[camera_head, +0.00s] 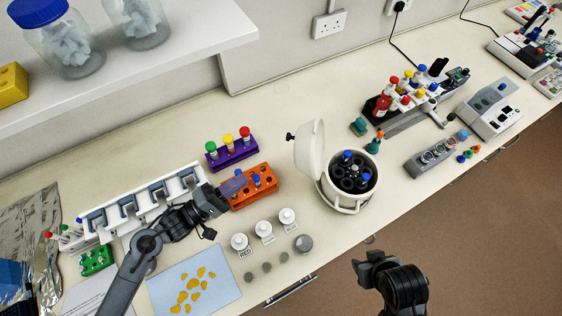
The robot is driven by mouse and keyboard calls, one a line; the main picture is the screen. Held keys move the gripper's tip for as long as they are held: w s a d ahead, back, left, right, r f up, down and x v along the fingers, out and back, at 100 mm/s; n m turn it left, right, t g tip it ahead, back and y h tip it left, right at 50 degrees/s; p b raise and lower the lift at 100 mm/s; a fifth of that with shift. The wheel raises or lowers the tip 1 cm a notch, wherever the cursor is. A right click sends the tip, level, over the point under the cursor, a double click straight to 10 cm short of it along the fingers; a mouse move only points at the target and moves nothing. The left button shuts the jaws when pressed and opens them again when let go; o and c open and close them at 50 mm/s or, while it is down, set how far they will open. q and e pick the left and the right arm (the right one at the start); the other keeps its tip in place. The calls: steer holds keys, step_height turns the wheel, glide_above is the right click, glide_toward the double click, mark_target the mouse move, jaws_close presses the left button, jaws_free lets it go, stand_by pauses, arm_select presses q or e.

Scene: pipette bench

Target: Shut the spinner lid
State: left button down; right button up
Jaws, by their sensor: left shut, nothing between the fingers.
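The spinner (353,200) is a white round bench-top drum in the middle of the bench. Its white lid (312,150) stands raised on the left side of the drum, with a black knob (291,136) on its outer face. Inside the open drum, the dark rotor (352,172) holds several tubes, some with blue caps. My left gripper (234,187) is shut and empty, at the orange rack, left of the spinner and apart from the lid. My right gripper (366,264) is beyond the bench's front edge, below the spinner; its finger opening is unclear.
An orange rack (264,195) and a purple rack (230,157) hold capped tubes left of the spinner. White labelled pots (240,243) stand in front. A red-capped tube stand (381,107) and a grey device (495,110) are to the right. Some bench left of the lid is clear.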

arm_select(q)
glide_toward(304, 147)
steer(key=w+a+f, duration=0.2)
steer(key=w+f, duration=0.2)
steer(key=shift+s+d+r+p, duration=0.15)
steer(key=shift+d+p, duration=0.25)
steer(key=shift+d, duration=0.75)
steer(key=shift+s+d+r+p, duration=0.15)
steer(key=shift+d+p, duration=0.25)
steer(key=shift+d, duration=0.75)
